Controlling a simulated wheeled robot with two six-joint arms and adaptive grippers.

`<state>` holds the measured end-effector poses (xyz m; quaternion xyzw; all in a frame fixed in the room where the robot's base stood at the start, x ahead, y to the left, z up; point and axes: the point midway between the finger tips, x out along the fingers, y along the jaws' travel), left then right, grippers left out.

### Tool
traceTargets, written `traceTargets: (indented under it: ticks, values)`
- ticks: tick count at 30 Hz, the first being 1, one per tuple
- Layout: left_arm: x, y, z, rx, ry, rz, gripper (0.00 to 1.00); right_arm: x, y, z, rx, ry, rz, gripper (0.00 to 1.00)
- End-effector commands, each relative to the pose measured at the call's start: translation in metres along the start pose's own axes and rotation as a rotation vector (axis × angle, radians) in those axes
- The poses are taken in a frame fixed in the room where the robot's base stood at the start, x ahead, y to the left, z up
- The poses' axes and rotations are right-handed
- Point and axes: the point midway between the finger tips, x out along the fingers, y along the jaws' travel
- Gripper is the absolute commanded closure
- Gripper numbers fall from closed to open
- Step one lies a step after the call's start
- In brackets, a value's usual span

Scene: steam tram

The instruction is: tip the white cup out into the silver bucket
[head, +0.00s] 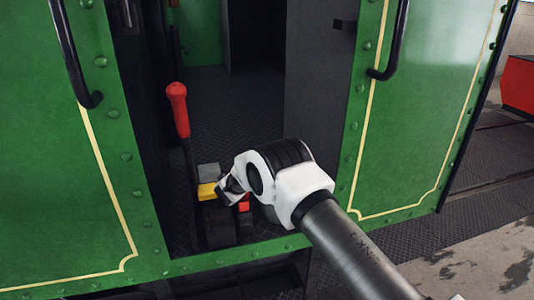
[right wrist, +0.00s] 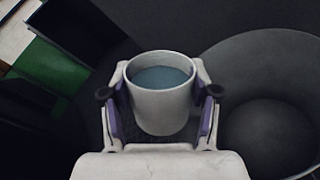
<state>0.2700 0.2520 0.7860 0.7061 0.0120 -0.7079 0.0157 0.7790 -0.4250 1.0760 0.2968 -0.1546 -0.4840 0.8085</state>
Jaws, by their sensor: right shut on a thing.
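My right gripper (head: 228,190) reaches into the tram doorway from the lower right in the head view. In the right wrist view it is shut on the white cup (right wrist: 161,109), with a finger on either side of its wall. The cup's open rim faces the camera, and blue-grey contents (right wrist: 161,78) show inside. The silver bucket (right wrist: 235,75) stands to the right of the cup in the right wrist view, wide-mouthed and dark inside, seemingly empty. The cup is beside its rim. I cannot make out the cup in the head view. My left gripper is not in view.
A red-handled lever (head: 178,108) stands left of the gripper. Yellow (head: 207,191), grey (head: 208,170) and red (head: 244,205) blocks sit close around the gripper. Green riveted panels (head: 425,110) flank the doorway. The patterned floor (head: 222,105) behind is clear.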

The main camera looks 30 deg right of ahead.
Motion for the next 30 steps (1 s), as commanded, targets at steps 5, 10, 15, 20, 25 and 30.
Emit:
traceTargets:
  ticks: [5, 10, 15, 20, 25, 30]
  values:
    - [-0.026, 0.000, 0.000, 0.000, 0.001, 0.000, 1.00, 0.001, -0.007, 0.015, 0.315, 0.018, -0.003, 0.76]
    - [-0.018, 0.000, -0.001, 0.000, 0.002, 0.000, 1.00, 0.001, -0.021, 0.012, 0.585, 0.032, -0.001, 0.76]
    - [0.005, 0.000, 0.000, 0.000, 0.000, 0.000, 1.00, 0.002, -0.023, 0.017, 0.745, 0.041, -0.001, 0.76]
    - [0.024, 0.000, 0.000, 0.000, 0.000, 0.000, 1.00, 0.002, -0.024, 0.020, 0.858, 0.048, -0.001, 0.76]
    - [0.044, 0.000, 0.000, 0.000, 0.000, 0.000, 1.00, 0.002, -0.025, 0.024, 0.957, 0.053, -0.002, 0.76]
    - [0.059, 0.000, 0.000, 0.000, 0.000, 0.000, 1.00, 0.002, -0.025, 0.028, 1.029, 0.057, -0.001, 0.76]
